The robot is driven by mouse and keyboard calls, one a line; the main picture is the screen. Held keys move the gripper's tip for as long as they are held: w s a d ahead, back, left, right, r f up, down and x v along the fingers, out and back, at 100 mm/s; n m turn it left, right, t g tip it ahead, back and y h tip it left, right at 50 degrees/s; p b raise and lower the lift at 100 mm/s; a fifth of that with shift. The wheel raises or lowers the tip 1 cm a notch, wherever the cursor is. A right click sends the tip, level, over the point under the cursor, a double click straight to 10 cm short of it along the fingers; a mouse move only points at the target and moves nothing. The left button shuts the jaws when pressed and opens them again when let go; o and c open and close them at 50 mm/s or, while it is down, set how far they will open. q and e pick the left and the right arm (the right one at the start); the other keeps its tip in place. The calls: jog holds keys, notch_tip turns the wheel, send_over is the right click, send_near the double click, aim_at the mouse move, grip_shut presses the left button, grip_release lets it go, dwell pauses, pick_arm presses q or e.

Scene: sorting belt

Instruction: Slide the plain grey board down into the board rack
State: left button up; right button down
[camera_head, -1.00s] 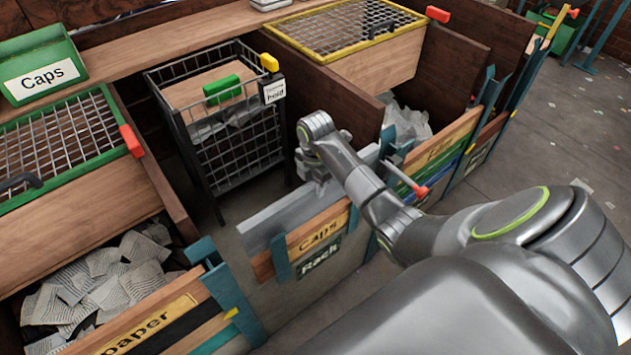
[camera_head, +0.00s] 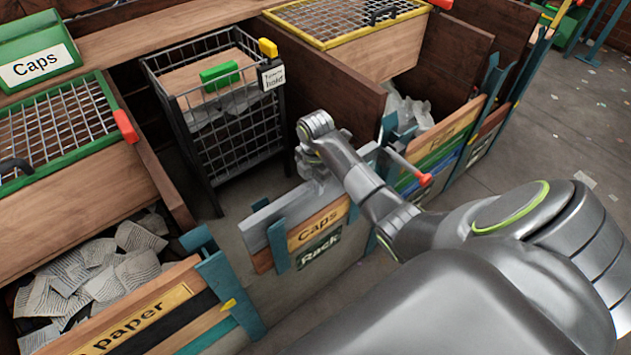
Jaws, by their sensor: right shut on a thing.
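The plain grey board (camera_head: 262,226) stands on edge, long and thin, just behind the wooden Caps board (camera_head: 318,226) at the board rack (camera_head: 318,250). The board's lower edge is hidden behind the rack front. My left gripper is out of view.
A black wire cart (camera_head: 232,140) stands behind the rack. A paper bin (camera_head: 150,322) is at the lower left, and more slotted boards (camera_head: 445,135) are at the right. A red-tipped lever (camera_head: 424,180) sticks out close to my right forearm.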

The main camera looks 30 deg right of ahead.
jog(key=shift+f, duration=0.35)
jog(key=c, duration=1.1)
grip_release()
jog(key=shift+s+f, duration=0.1)
notch_tip(320, 180, up, 8)
jog(key=shift+r, duration=0.25)
notch_tip(320, 180, up, 9)
jog(key=p, duration=0.8)
